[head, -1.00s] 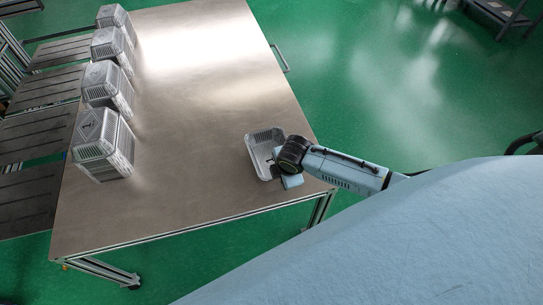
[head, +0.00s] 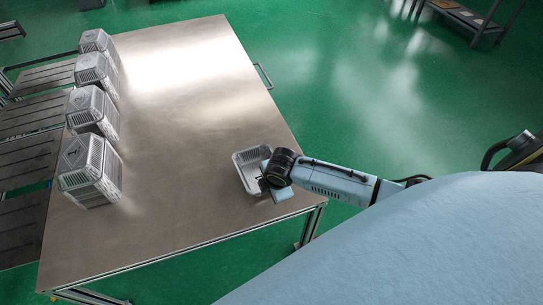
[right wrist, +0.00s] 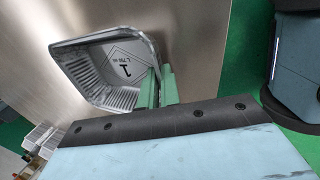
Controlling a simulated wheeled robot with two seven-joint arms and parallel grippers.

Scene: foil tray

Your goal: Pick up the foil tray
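The foil tray (head: 240,177) is a silver, open, ribbed tray near the front right corner of the metal table. It also shows in the right wrist view (right wrist: 75,75), where its bottom carries a dark "1" mark. My right gripper (head: 265,183) is at the tray's right side. In the right wrist view its two green fingers (right wrist: 159,80) stand close together on either side of the tray wall, one inside and one outside. They look shut on that wall. I cannot tell whether the tray touches the table. My left gripper is not in view.
The metal table (head: 180,130) is clear around the tray's left and far sides. Several stacks of foil trays (head: 90,170) stand in a row along its left edge. Dark slatted racks (head: 25,155) adjoin that edge. A handle (head: 264,76) sticks out on the right edge.

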